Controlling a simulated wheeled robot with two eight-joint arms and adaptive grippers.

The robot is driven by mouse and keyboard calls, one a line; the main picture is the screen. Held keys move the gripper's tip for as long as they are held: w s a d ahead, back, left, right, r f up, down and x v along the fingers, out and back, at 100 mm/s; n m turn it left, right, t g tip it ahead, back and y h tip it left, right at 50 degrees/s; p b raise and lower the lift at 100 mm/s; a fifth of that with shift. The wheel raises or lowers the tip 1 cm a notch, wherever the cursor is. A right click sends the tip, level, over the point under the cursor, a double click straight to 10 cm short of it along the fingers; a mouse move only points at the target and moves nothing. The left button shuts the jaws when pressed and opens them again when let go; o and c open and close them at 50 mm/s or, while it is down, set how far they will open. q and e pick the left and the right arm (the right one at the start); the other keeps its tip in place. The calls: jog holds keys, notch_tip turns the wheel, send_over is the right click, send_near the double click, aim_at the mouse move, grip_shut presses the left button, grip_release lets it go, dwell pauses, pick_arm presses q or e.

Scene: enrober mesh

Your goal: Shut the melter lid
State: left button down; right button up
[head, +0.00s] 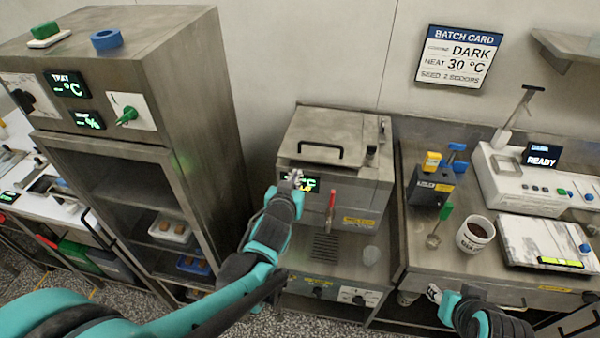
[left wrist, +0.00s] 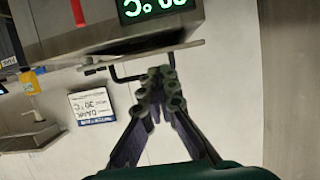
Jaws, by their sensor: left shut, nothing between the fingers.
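The melter (head: 345,205) is a steel box with a green display, a red lever and a spout grille, in the middle of the head view. Its flat steel lid (head: 345,130) with a black bar handle (head: 306,153) lies over the top; I cannot tell whether a small gap remains under it. The lid edge (left wrist: 185,50) and handle (left wrist: 125,75) also show, upside down, in the left wrist view. My left gripper (head: 298,180) is shut and empty, near the lid's front edge by the display. My right gripper (head: 438,292) is at the lower right; its fingers are unclear.
A tall steel cabinet (head: 190,70) stands close on the left. On the right bench are a dark block with colored knobs (head: 430,188), a cup (head: 475,235), a scale (head: 540,240) and a white machine (head: 515,180). A batch card (head: 458,57) hangs behind.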

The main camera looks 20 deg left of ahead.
pick_arm(q)
jog(key=w+d+r+p, duration=0.2)
jog(key=d+r+p, duration=0.35)
jog(key=d, duration=0.25)
jog(key=w+a+f+b, duration=0.1)
jog(key=w+f+b, duration=0.3)
jog(key=w+f, duration=0.3)
jog(key=shift+w+a, duration=0.4)
jog(key=shift+w, duration=0.5)
